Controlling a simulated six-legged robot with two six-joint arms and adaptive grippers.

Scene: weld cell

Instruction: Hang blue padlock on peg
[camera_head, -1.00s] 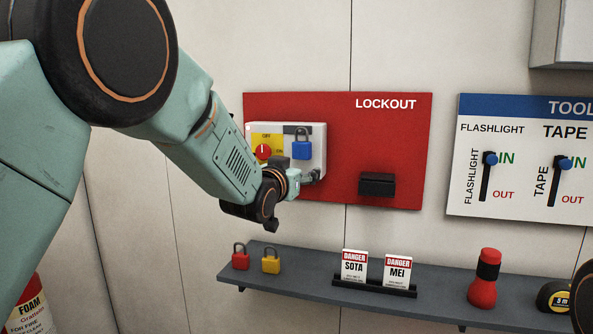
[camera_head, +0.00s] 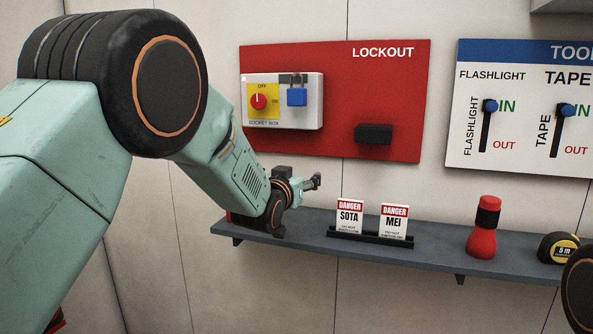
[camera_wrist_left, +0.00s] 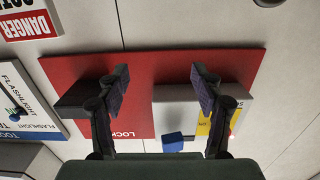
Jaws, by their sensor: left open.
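The blue padlock (camera_head: 297,97) hangs at the right part of the white socket box (camera_head: 313,112) on the red LOCKOUT board (camera_head: 400,90). Its body is below a dark fitting; how its shackle sits there is too small to tell. It also shows in the left wrist view (camera_wrist_left: 173,142), low between my fingers and apart from them. My left gripper (camera_head: 316,182) is open and empty, below the board and just above the shelf's left part. Both its fingers (camera_wrist_left: 160,76) show spread in the wrist view. My right gripper is out of view.
A grey shelf (camera_head: 420,247) carries two DANGER tags (camera_head: 371,218) in a holder, a red flashlight (camera_head: 484,228) and a tape measure (camera_head: 558,247). A black block (camera_head: 373,134) juts from the board.

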